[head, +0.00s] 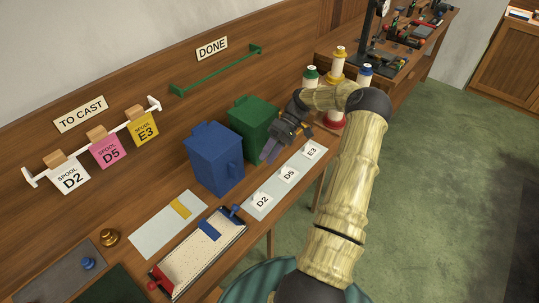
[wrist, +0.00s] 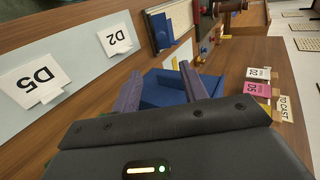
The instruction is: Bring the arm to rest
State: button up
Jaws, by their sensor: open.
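My arm (head: 350,170) is pale, bamboo-like, and bends over the bench to my gripper (head: 269,152). The gripper is open and points down beside the green bin (head: 252,120) and the blue bin (head: 214,158). In the wrist view its two purple-grey fingers (wrist: 161,87) stand apart, with the blue bin (wrist: 165,92) visible between and behind them. I see nothing held. Whether the fingers touch the green bin is unclear.
A pale strip (head: 262,199) with cards D2, D5 and E3 lies right of the bins. A speckled tray (head: 205,255) lies in front. Tags hang on the TO CAST rail (head: 95,150); the DONE rail (head: 215,72) is empty. Spools (head: 338,65) stand behind my wrist. Open floor (head: 440,170) lies right.

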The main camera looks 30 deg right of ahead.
dwell(0.3)
jog(key=s+a+r+m+h, duration=0.1)
jog(key=s+a+r+h, duration=0.1)
jog(key=a+h, duration=0.35)
jog(key=s+a+r+h, duration=0.1)
jog(key=a+h, duration=0.1)
jog(key=a, duration=0.6)
jog(key=s+a+r+m+t+h, duration=0.1)
jog(key=s+a+r+t, duration=0.1)
jog(key=s, duration=0.3)
jog(key=s+a+r+m+t+h, duration=0.1)
jog(key=s+a+r+t+h, duration=0.1)
jog(key=s, duration=0.4)
notch_tip(320, 180, up, 2)
jog(key=shift+a+r+m+t, duration=0.3)
jog(key=shift+a+t, duration=0.5)
jog(key=shift+t, duration=0.2)
jog(key=shift+f, duration=0.1)
dwell(0.4)
